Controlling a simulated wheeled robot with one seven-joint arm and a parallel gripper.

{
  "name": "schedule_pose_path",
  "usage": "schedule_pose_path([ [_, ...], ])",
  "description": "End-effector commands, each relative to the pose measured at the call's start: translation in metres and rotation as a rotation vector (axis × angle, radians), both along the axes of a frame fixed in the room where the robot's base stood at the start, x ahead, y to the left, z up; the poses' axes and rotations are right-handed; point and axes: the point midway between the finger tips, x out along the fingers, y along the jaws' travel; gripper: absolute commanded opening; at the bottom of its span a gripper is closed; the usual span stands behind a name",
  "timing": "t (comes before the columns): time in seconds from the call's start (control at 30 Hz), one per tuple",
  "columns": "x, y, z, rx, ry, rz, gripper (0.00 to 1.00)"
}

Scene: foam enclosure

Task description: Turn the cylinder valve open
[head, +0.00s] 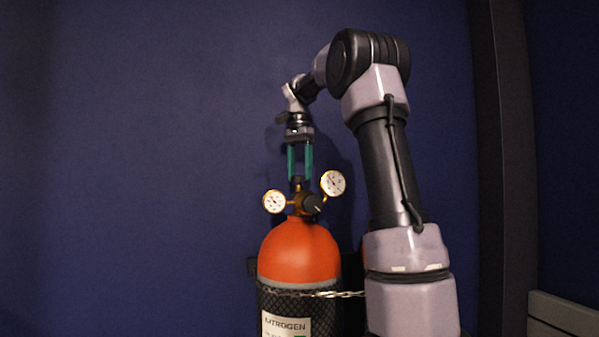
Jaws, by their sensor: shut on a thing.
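An orange-topped gas cylinder (299,255) with a label reading "NITROGEN" stands upright in the lower middle of the head view. Brass fittings with two round white gauges, one at the left (274,202) and one at the right (333,184), sit on its top, with a dark knob (314,204) at the front. My gripper (299,180) points straight down from above, its two green-sided fingers shut on the dark valve handle (298,184) at the top of the fittings. The fingertips largely hide the handle, so its turn angle cannot be told.
A chain (335,294) runs around the cylinder below its orange shoulder, over dark netting. A blue wall (130,150) is close behind. A dark post (505,150) and a grey ledge (563,315) are at the right. The space left of the cylinder is free.

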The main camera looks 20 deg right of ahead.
Motion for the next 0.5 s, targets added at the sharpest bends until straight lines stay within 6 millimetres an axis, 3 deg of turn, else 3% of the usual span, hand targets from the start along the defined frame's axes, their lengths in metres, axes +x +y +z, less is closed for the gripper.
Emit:
schedule_pose_path([
  [0.5,0.0005,0.0,0.0011,-0.001,-0.003,0.491,0.11],
])
